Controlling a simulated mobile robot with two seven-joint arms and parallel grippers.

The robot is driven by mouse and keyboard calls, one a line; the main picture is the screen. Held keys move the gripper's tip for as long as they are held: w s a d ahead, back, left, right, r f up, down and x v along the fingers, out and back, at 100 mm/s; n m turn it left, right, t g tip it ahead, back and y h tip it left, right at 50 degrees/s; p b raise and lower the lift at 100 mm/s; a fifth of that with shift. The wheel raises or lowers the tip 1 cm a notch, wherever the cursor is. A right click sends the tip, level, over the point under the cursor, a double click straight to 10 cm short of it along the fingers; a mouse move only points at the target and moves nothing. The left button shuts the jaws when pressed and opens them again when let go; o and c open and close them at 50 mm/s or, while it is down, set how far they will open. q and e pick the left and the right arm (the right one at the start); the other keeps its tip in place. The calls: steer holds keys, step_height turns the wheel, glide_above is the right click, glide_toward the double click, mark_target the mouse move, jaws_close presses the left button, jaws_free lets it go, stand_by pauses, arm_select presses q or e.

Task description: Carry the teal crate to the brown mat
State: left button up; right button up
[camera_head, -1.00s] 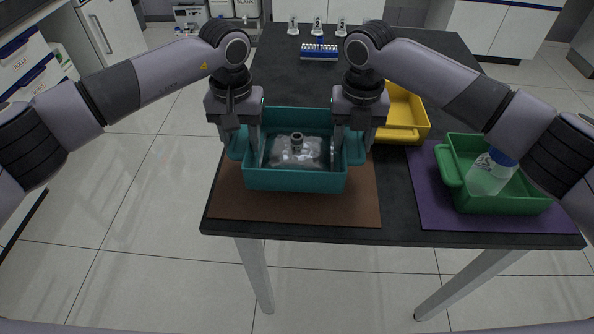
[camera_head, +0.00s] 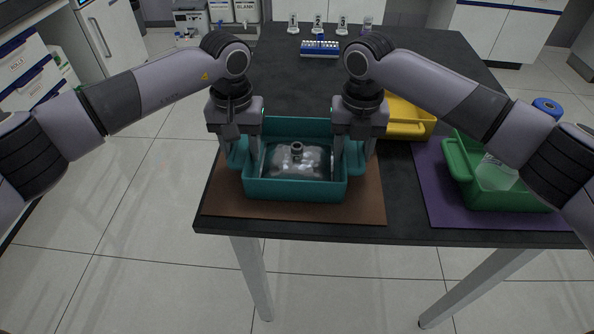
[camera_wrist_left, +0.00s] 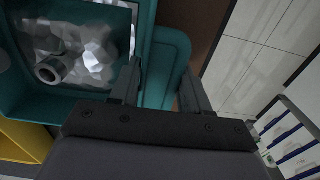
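The teal crate (camera_head: 295,190) is level over the brown mat (camera_head: 225,195), with bare mat showing in front and at both sides. I cannot tell whether its bottom touches the mat. A clear crumpled bag with a grey cap (camera_head: 297,160) lies inside the crate. My left gripper (camera_head: 246,153) is at the crate's left handle. In the left wrist view, the teal handle (camera_wrist_left: 165,62) lies between the fingers of my left gripper (camera_wrist_left: 163,92). My right gripper (camera_head: 352,153) is at the right handle, its grip partly hidden.
A yellow crate (camera_head: 410,128) stands behind to the right. A green crate (camera_head: 500,197) with a blue-capped bottle is on a purple mat (camera_head: 440,205) at the right. A blue rack (camera_head: 320,49) and small bottles are at the far end of the black table (camera_head: 290,85).

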arm_select(q)
steer(key=o, duration=0.4)
steer(key=shift+s+d, duration=0.1)
steer(key=shift+d, duration=0.45)
arm_select(e)
steer(key=o, duration=0.4)
steer(key=shift+s+a+r, duration=0.1)
steer(key=shift+a, duration=0.4)
arm_select(q)
steer(key=shift+a, duration=0.2)
arm_select(e)
steer(key=shift+d, duration=0.15)
steer(key=shift+d, duration=0.15)
arm_select(q)
step_height(320, 180, up, 12)
steer(key=shift+r, duration=0.1)
arm_select(e)
step_height(320, 180, up, 12)
steer(key=shift+f, duration=0.1)
